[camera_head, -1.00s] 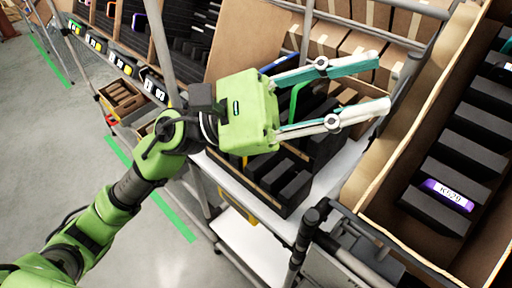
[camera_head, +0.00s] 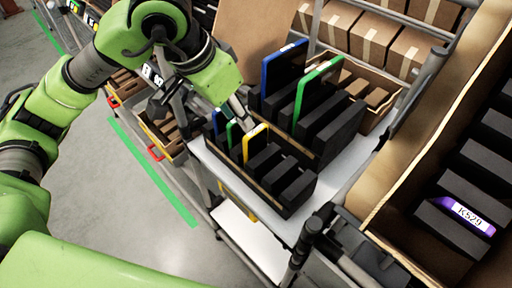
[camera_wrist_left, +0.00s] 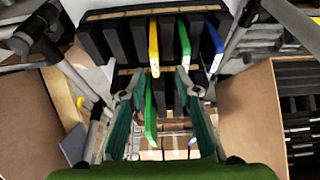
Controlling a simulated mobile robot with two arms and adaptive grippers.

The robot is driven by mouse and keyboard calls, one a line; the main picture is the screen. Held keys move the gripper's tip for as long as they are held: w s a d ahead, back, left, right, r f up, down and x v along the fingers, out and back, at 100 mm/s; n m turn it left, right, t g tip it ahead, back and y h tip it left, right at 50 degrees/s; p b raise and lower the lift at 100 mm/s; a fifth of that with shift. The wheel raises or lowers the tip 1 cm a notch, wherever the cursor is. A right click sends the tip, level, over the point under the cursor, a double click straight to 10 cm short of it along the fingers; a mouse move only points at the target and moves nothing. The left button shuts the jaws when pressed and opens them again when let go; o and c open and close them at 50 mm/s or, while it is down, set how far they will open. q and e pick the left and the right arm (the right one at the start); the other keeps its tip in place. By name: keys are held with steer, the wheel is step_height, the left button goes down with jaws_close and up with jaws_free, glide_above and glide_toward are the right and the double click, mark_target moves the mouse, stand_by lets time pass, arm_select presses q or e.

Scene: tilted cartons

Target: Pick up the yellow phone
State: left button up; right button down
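The yellow phone (camera_head: 248,142) stands on edge among black slabs in the small front carton on the white shelf. It also shows in the left wrist view (camera_wrist_left: 153,46), near the top centre. My left gripper (camera_head: 243,122) is above the carton, close to the yellow phone in the head view; its fingers are partly hidden by its green body. In the left wrist view the left gripper (camera_wrist_left: 160,75) has its two teal-padded fingers apart, with nothing held between them. The yellow phone's top edge lies just ahead of the fingertips. My right gripper is not in view.
Green (camera_head: 231,132) and blue (camera_head: 217,122) phones stand left of the yellow one. The carton behind holds another blue (camera_head: 281,66) and green (camera_head: 318,76) phone.

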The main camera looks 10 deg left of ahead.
mark_target(256, 139)
arm_select(q)
steer(key=x, duration=0.6)
steer(key=shift+d+p, duration=0.1)
steer(key=shift+p, duration=0.3)
steer(key=shift+d+f, duration=0.15)
steer(key=shift+f, duration=0.1)
steer(key=p+x, duration=0.1)
steer(key=x, duration=0.1)
steer(key=p+x, duration=0.1)
steer(key=x, duration=0.1)
steer(key=shift+s+d, duration=0.1)
steer(key=shift+d, duration=0.15)
steer(key=shift+f, duration=0.3)
jaws_close()
